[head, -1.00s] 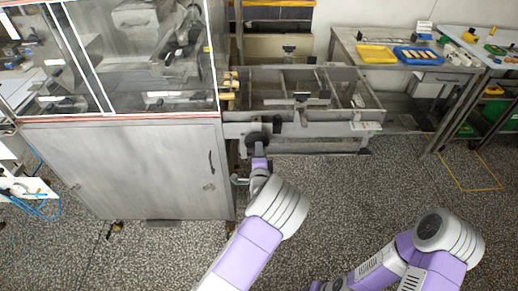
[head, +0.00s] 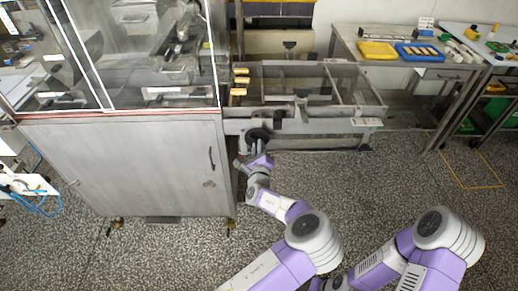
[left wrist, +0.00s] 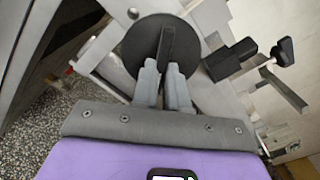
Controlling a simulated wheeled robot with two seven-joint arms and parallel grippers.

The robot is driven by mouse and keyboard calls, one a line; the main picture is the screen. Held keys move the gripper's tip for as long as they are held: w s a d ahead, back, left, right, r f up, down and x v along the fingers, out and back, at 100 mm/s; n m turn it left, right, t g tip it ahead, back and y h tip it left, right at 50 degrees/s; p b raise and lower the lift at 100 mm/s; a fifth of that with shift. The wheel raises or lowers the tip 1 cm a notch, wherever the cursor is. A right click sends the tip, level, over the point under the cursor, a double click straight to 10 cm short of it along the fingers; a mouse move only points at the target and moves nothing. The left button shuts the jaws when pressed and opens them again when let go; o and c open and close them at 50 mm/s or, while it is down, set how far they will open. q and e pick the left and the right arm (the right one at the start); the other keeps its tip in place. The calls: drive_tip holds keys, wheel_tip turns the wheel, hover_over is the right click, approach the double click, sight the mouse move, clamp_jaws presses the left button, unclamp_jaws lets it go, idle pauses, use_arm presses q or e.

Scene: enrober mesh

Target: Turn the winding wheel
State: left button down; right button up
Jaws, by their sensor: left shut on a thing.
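The winding wheel is a black disc (left wrist: 133,57) on the front side of the grey metal frame, with a dark raised bar (left wrist: 168,48) across its face. In the head view the wheel (head: 259,133) shows just right of the big steel cabinet, partly covered by my gripper. My left gripper (head: 255,148) reaches it from the front. In the left wrist view its two grey fingers (left wrist: 165,72) are closed on the bar, one on each side. My right arm is at the lower right of the head view, and its gripper does not show.
The steel cabinet (head: 125,170) with glazed top stands close on the left of my left gripper. A black knob (left wrist: 284,51) and a black block (left wrist: 230,60) stick out beside the wheel. The speckled floor (head: 390,185) in front of the frame is clear.

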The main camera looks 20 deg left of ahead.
use_arm(q)
drive_tip(key=shift+m, duration=0.9)
drive_tip(key=c, duration=1.2)
unclamp_jaws()
drive_tip(key=shift+o, duration=0.2)
drive_tip(key=v, duration=0.7)
drive_tip(key=shift+s+p, duration=0.3)
drive_tip(key=shift+p, duration=0.05)
